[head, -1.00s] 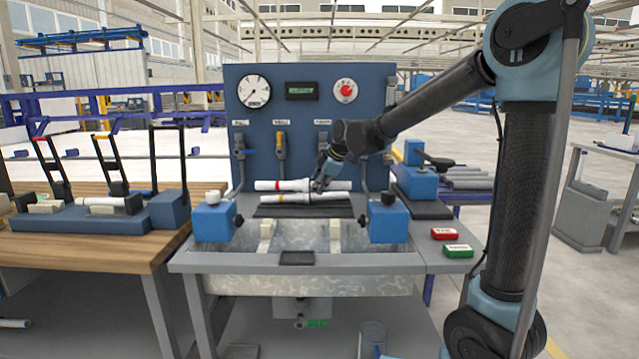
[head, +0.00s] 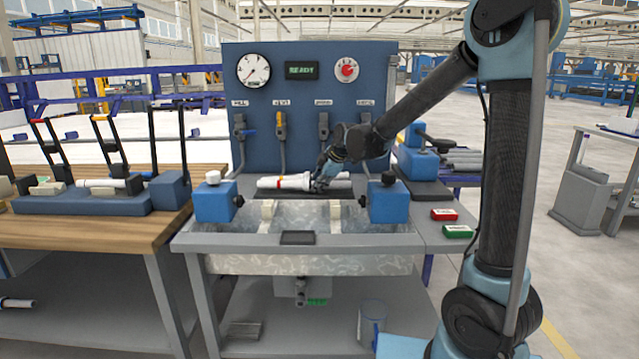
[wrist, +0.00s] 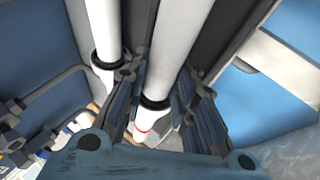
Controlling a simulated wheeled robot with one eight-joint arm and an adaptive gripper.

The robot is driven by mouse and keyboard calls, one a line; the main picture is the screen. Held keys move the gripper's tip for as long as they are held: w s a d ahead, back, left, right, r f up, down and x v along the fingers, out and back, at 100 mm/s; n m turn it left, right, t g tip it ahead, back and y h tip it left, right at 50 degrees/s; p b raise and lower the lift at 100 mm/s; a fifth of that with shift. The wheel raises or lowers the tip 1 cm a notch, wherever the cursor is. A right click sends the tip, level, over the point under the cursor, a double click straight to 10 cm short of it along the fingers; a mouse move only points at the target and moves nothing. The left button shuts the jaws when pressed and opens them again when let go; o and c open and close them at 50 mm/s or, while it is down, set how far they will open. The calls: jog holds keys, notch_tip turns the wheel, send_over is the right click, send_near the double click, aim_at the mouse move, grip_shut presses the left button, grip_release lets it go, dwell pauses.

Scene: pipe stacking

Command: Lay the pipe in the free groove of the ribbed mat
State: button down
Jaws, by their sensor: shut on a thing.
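My gripper (head: 321,187) is over the middle of the bench. In the wrist view my gripper (wrist: 155,112) is shut around a white pipe (wrist: 178,45) with a black ring and a red band near its lower end. A second white pipe (wrist: 103,35) lies beside it on the left, roughly parallel, with a dark gap between. In the head view the white pipes (head: 270,182) overlap, so their separate positions are hard to tell. The dark ribbed mat (head: 290,193) shows as a thin strip beneath them. I cannot tell whether the held pipe touches the mat; its grooves are hidden.
Blue blocks flank the mat at the left (head: 214,203) and right (head: 388,203). A blue gauge panel (head: 310,100) stands behind. Red (head: 444,214) and green (head: 457,231) boxes lie at the right. A wooden bench with a rack (head: 100,195) is at the left.

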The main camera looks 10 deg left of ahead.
jog(key=shift+f, duration=0.1)
dwell(0.7)
jog(key=c, duration=1.2)
grip_release()
